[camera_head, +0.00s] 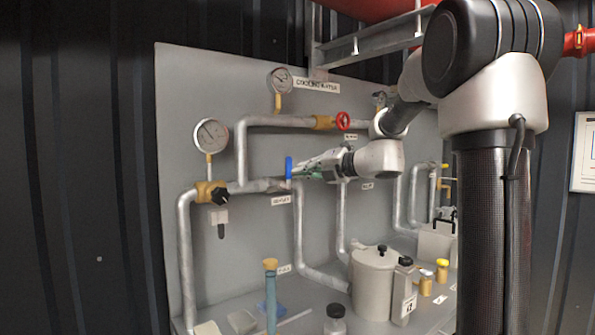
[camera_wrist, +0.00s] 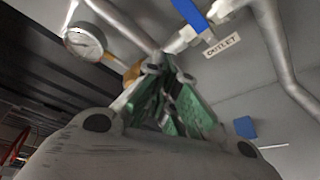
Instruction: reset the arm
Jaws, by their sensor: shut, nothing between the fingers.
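My arm reaches from the right across the front of the grey pump panel. My gripper (camera_head: 299,172) points left, close to the blue lever (camera_head: 288,168) of a valve on the pipe. In the wrist view my gripper (camera_wrist: 168,70) has its green-sided fingers brought together, with nothing seen between them. The blue lever (camera_wrist: 190,14) shows above and to the right of the fingertips there, apart from them in the picture. I cannot tell the exact gap in depth.
Gauges (camera_head: 211,135), pipes and a red valve wheel (camera_head: 343,121) are close around my arm. Below stand a grey pot (camera_head: 374,283), bottles (camera_head: 404,290) and a blue tube with a tan top (camera_head: 270,295). A white OUTLET label (camera_wrist: 221,45) is beside the lever.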

